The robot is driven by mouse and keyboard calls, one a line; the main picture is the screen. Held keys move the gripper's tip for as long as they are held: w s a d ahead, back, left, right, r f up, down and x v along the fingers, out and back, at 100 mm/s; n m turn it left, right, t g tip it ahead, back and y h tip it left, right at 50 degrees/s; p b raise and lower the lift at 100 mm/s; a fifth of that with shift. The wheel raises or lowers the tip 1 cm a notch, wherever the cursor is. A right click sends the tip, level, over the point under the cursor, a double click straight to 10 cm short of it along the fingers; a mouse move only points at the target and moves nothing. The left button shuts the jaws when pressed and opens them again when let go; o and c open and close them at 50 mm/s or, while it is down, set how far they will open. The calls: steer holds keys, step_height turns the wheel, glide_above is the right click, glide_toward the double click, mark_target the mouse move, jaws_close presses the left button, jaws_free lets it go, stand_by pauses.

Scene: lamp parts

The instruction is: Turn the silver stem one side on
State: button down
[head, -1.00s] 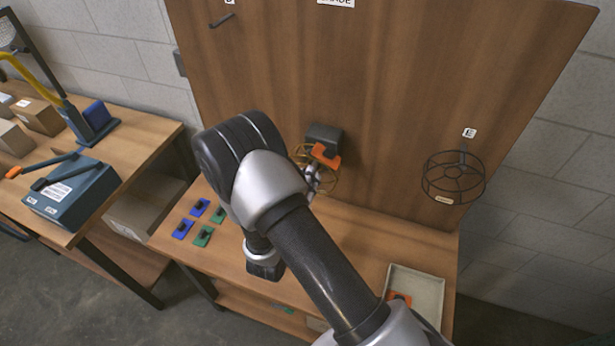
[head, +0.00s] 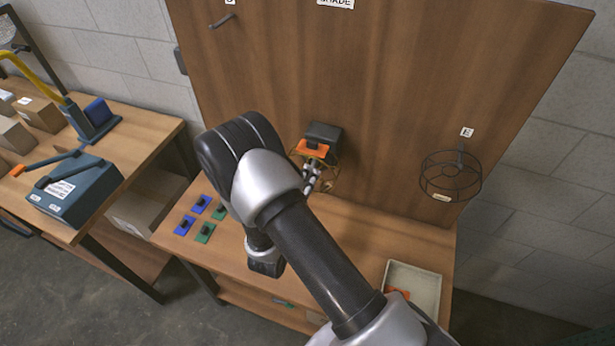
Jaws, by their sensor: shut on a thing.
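A short silver piece with dark bands, which I take as the silver stem (head: 315,166), shows below a dark grey block (head: 323,132) on the upright wooden board. An orange plate (head: 312,149) with a small dark knob sits just in front of the block, lying nearly level. A thin yellowish wire cage (head: 331,181) surrounds this spot. My gripper (head: 309,184) is small and mostly covered by my own arm. It is shut at the stem; the exact contact is hidden.
A dark wire shade (head: 450,178) hangs on the board at right. A pale tray (head: 427,283) with an orange piece stands at the bench's right end. Blue plates (head: 184,225) and green plates (head: 205,233) lie on the left. Bare bench lies between the cage and the tray.

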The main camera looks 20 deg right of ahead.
steer(key=c, duration=1.6)
jaws_free()
steer(key=shift+o, duration=0.2)
steer(key=shift+s+a, duration=0.1)
steer(key=v, duration=1.1)
steer(key=shift+s+a, duration=0.2)
steer(key=shift+s, duration=0.15)
